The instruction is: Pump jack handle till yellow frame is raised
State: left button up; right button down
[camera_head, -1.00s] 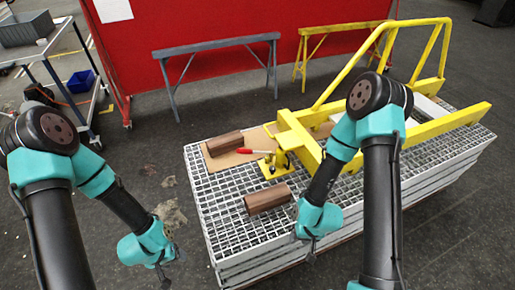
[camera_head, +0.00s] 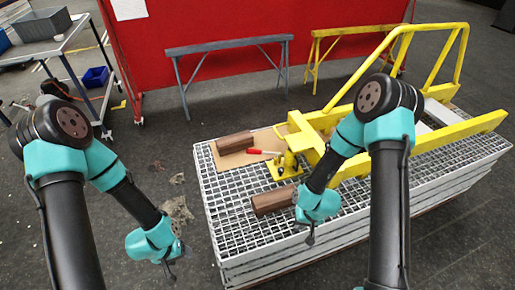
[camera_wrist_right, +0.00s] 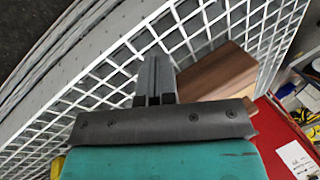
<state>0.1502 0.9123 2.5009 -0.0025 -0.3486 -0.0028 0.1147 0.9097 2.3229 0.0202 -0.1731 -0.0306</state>
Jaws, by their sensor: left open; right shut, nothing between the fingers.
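The yellow frame (camera_head: 440,137) lies across the grated platform (camera_head: 232,218), its near end by the jack. The small yellow jack (camera_head: 284,165) stands under that end. The jack handle (camera_head: 254,151) has a red grip and points left over a tan board (camera_head: 228,158). My right gripper (camera_head: 310,238) is shut and empty, pointing down at the platform's front edge, in front of the near wooden block and apart from the handle. It also shows in the right wrist view (camera_wrist_right: 155,85). My left gripper (camera_head: 170,272) is open and empty over the floor left of the platform.
One brown wooden block (camera_head: 236,142) lies on the board and another (camera_head: 272,200) near the platform's front. A grey trestle (camera_head: 228,45) and a yellow trestle (camera_head: 340,32) stand behind, before a red panel (camera_head: 210,85). A cart (camera_head: 62,45) is at far left.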

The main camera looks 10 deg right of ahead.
jog(key=w+a+r, duration=0.1)
jog(key=w+r, duration=0.1)
jog(key=w, duration=0.7)
jog(key=n+y, duration=0.1)
jog(key=n, duration=0.2)
send_near(254, 150)
jog(key=w+d+v, duration=0.1)
jog(key=v, duration=0.5)
jog(key=shift+s, duration=0.7)
jog(key=x, duration=1.4)
jog(key=shift+w+a+r, duration=0.15)
jog(key=shift+a, duration=0.15)
jog(key=shift+a, duration=0.2)
